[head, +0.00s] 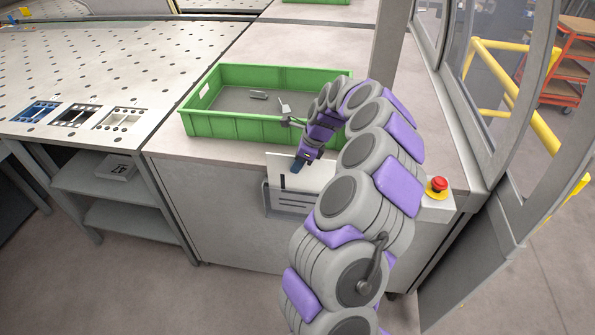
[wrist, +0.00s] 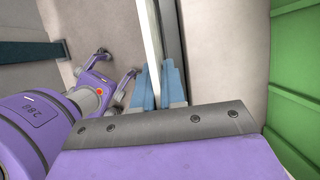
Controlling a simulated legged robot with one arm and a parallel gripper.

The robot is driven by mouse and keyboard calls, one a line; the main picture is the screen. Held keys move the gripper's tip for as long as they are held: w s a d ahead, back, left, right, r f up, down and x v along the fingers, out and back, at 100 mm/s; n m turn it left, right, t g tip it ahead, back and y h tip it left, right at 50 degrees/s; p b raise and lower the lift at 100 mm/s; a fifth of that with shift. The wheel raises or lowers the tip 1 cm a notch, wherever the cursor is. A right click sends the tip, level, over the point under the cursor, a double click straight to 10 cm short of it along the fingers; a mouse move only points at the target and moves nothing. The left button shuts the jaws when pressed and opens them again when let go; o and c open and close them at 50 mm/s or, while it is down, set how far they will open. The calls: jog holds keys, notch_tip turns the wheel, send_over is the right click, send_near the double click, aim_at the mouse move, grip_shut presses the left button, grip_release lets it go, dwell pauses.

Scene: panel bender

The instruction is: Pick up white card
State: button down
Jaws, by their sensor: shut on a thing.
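The white card (head: 316,178) is upright at the front of the bench in the head view, with dark marks on its face. Its lower part meets a grey holder (head: 268,200) on the bench front; I cannot tell whether it is still inside. My gripper (head: 298,165) is shut on the card's upper part. In the wrist view, the blue fingers of my gripper (wrist: 160,88) pinch the card (wrist: 150,35), which shows nearly edge-on. The fingers hide part of the card.
A green crate (head: 240,127) with small grey parts stands on the bench just behind my gripper. A red stop button (head: 438,185) is at the right. A perforated table (head: 90,60) with coloured inserts is at the left. Open floor lies in front.

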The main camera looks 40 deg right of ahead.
notch_tip(320, 180, up, 24)
jog(key=p, duration=0.5)
jog(key=shift+r, duration=0.2)
